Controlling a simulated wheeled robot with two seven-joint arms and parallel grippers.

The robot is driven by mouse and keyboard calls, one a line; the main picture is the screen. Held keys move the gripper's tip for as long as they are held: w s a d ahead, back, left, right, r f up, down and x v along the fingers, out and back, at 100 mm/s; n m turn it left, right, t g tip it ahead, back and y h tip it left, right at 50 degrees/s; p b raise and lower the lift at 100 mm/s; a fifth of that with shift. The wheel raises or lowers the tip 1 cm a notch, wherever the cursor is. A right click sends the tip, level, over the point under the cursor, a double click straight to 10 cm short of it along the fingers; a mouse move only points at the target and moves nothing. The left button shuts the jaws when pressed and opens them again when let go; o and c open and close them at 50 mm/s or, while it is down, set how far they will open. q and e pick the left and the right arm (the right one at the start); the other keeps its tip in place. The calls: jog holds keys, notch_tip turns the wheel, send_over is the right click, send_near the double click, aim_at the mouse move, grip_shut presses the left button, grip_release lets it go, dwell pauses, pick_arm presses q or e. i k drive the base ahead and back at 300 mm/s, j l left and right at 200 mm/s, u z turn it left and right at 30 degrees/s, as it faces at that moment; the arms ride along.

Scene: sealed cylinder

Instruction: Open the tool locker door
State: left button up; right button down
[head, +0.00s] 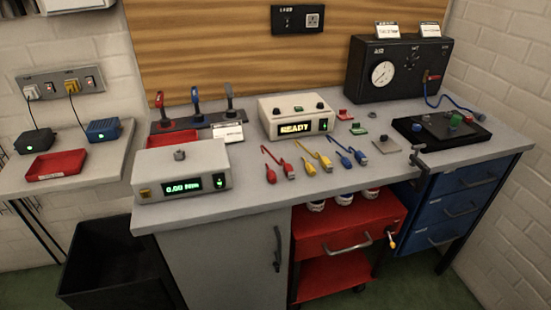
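A plain grey door (215,262) sits below the left part of the workbench, with a dark vertical handle (277,248) near its right edge. I take it to be the tool locker door; no label on it shows. It looks closed, flush under the bench top. Its lower edge runs out of the picture. Neither of my grippers shows in the head view.
A red cart (345,232) stands right of the door, close to the handle. A black open bin (110,265) stands left. Blue drawers (462,208) are at the right. The workbench top (240,200) holds a meter (180,172), coloured cables and several devices.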

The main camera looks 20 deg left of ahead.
aim_at(226, 264)
jog(key=u, duration=1)
